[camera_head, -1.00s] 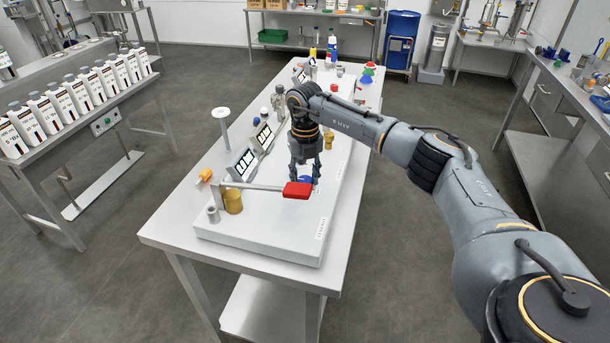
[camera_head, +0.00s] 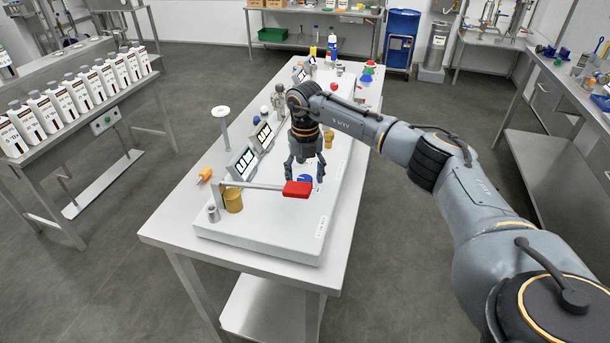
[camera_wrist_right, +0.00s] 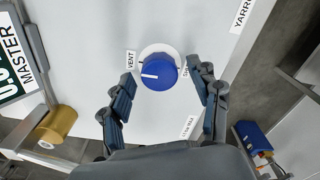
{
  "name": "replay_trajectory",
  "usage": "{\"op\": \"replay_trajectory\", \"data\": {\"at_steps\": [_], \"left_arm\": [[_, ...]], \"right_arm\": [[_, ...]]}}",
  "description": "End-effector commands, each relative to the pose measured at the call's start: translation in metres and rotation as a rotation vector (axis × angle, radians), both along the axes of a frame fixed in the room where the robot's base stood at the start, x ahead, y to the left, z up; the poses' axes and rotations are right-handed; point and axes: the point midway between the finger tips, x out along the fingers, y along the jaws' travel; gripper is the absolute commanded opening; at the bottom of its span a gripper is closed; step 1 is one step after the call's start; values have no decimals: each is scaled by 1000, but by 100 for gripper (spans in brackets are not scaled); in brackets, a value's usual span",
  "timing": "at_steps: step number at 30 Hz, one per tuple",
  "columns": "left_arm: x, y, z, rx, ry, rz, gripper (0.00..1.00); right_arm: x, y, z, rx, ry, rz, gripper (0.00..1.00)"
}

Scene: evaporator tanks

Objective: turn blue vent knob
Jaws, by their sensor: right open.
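The blue vent knob (camera_wrist_right: 159,72) has a white pointer line and sits on a pale round base on the white panel. A "VENT" label is at its left and a partly hidden label at its right. In the head view the knob (camera_head: 305,179) shows as a small blue patch below my right gripper (camera_head: 304,180). My right gripper (camera_wrist_right: 165,92) is open, with one finger on each side of the knob and a gap to each; the knob lies between and slightly beyond the fingertips. I cannot tell the height left above the panel. My left gripper is not in view.
A red-handled lever (camera_head: 297,189) crosses the panel close in front of the right gripper. A brass cylinder (camera_head: 233,200) and small display screens (camera_head: 241,162) stand at the left. The white panel's (camera_head: 270,232) front part is clear.

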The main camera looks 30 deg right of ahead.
Motion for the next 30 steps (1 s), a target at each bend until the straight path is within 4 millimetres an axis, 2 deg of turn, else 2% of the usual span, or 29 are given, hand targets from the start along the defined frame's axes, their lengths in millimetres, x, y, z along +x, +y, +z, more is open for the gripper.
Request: {"op": "replay_trajectory", "data": {"at_steps": [5,8,21,25,30], "left_arm": [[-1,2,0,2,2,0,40],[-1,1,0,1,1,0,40],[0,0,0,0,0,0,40],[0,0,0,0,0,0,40],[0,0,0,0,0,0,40]], "right_arm": [[0,0,3,1,-1,0,62],[1,0,13,1,-5,0,62],[1,0,99,1,-3,1,62],[1,0,113,1,-1,0,62],[0,0,120,0,0,0,62]]}}
